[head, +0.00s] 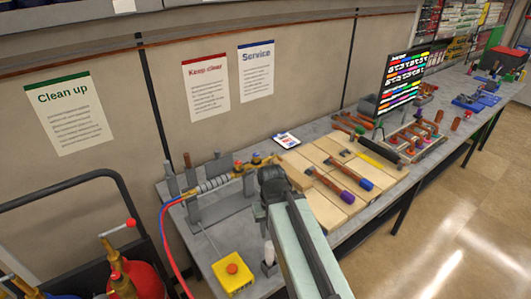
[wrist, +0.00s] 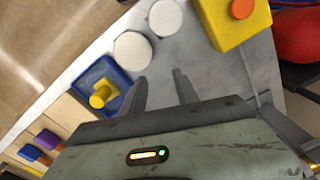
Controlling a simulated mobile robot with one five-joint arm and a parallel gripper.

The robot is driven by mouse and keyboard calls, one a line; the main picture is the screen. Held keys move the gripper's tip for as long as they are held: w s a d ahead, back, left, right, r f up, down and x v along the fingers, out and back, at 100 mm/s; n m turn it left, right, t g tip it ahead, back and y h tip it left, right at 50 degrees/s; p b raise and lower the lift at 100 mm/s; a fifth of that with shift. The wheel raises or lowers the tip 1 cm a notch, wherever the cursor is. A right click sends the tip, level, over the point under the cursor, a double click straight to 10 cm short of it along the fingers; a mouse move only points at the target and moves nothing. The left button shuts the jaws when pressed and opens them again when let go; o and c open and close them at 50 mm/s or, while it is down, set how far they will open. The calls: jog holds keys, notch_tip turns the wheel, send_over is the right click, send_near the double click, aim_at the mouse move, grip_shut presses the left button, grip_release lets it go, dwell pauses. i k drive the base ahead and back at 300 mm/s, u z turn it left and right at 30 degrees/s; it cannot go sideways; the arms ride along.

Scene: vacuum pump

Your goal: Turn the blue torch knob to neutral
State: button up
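The blue torch knob (head: 257,157) shows in the head view near the right end of the torch (head: 215,184), just behind my gripper (head: 262,211). A red knob (head: 238,167) sits to its left on the brass part. The torch lies across a grey stand on the bench. My gripper is in front of and to the right of the torch, apart from the blue knob. In the wrist view its two fingers (wrist: 161,88) are spread with nothing between them. I cannot make out the blue knob in the wrist view, or its marking in the head view.
A yellow box (head: 233,277) with an orange button stands at the bench's front left; it also shows in the wrist view (wrist: 228,26). Wooden boards (head: 335,208) with handled tools lie to the right. Red and blue hoses hang left.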

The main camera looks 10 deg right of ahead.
aim_at(254, 156)
jog(key=z, duration=2.45)
jog(key=i, duration=0.25)
jog(key=u, duration=2.6)
jog(key=i, duration=0.5)
